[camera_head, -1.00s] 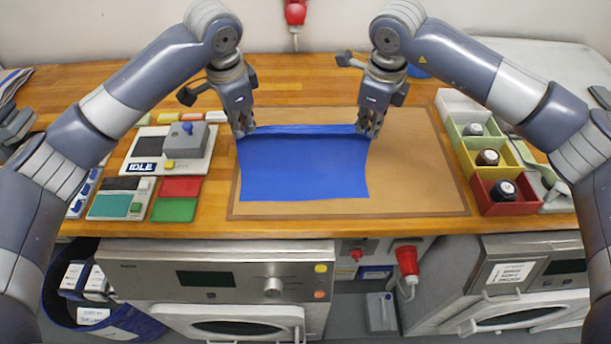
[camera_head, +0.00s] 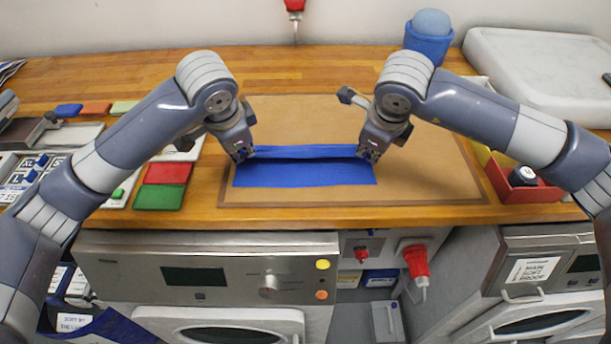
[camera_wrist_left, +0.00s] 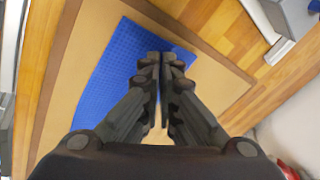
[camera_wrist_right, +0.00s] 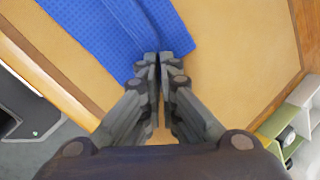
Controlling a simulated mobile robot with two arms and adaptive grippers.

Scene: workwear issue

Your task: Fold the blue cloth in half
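The blue cloth (camera_head: 305,174) lies on the tan mat on the wooden worktop, partly folded, with its far edge lifted and drawn over toward the near edge. My left gripper (camera_head: 243,154) is shut on the cloth's far left corner; the fingers close together on blue cloth (camera_wrist_left: 120,80) in the left wrist view. My right gripper (camera_head: 369,153) is shut on the far right corner; the right wrist view shows its fingertips together at the edge of the cloth (camera_wrist_right: 120,40). A dark gap shows under the held edge, so it is a little above the lower layer.
The tan mat (camera_head: 420,185) is clear around the cloth. Red (camera_head: 168,173) and green (camera_head: 158,197) blocks lie to the left. A red bin (camera_head: 520,188) with a dark-topped item stands at right. A blue container (camera_head: 428,40) stands at the back. The worktop's front edge is close.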

